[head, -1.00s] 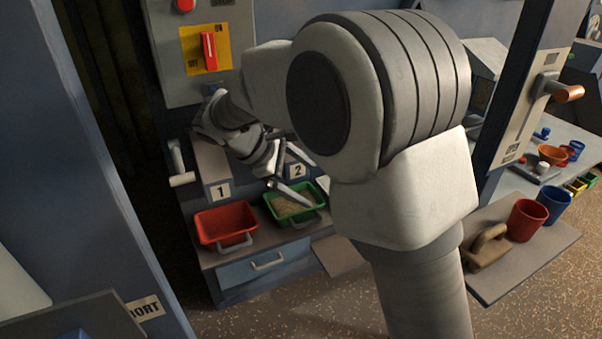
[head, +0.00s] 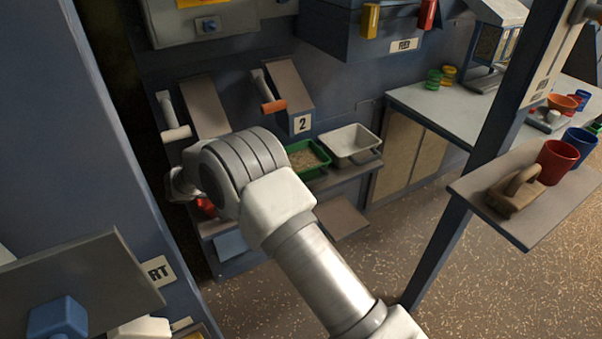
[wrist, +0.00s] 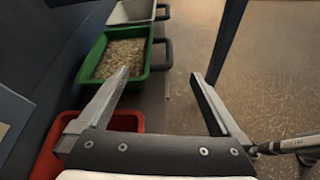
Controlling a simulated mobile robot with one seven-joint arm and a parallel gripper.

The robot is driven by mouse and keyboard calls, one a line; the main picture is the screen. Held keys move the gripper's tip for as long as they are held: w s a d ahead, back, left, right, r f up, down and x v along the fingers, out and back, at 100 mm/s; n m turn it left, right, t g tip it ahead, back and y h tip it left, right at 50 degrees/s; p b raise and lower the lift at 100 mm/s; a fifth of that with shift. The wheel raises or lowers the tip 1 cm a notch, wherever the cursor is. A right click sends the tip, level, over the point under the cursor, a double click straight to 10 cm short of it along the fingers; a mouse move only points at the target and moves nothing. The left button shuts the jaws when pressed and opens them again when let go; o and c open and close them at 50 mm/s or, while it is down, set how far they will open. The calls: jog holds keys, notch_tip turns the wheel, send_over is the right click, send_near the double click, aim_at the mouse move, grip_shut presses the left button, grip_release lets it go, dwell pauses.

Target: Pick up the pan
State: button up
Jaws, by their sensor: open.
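A green pan (head: 318,167) filled with pale grain stands on the low shelf under the chute marked 2. A white, seemingly empty pan (head: 352,143) is to its right. A red pan (head: 205,207) is on the left, mostly hidden behind my arm. In the wrist view the green pan (wrist: 84,70) lies ahead and left, its dark handle (wrist: 162,54) beyond the space between my fingers. The red pan (wrist: 48,150) is at the lower left, partly behind a finger. My gripper (wrist: 158,78) is open with nothing between its fingers; my arm hides it in the head view.
Chute levers (head: 270,106) hang above the pans. A board (head: 340,217) juts out below the shelf. At right, a post carries a tray (head: 520,225) with a wooden tool (head: 514,190), a red cup (head: 556,162) and a blue cup (head: 579,142). Floor between is clear.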

aim_at(309, 177)
jog(key=b+x, duration=0.2)
jog(key=x, duration=0.7)
jog(key=shift+f, duration=0.1)
jog(key=b+x, duration=0.2)
jog(key=x, duration=0.3)
jog(key=shift+a+b, duration=0.1)
jog(key=shift+b, duration=0.3)
jog(key=shift+w+d+f, duration=0.1)
jog(key=shift+w+d, duration=0.1)
jog(key=shift+d, duration=0.05)
jog(key=shift+c, duration=0.2)
grip_shut()
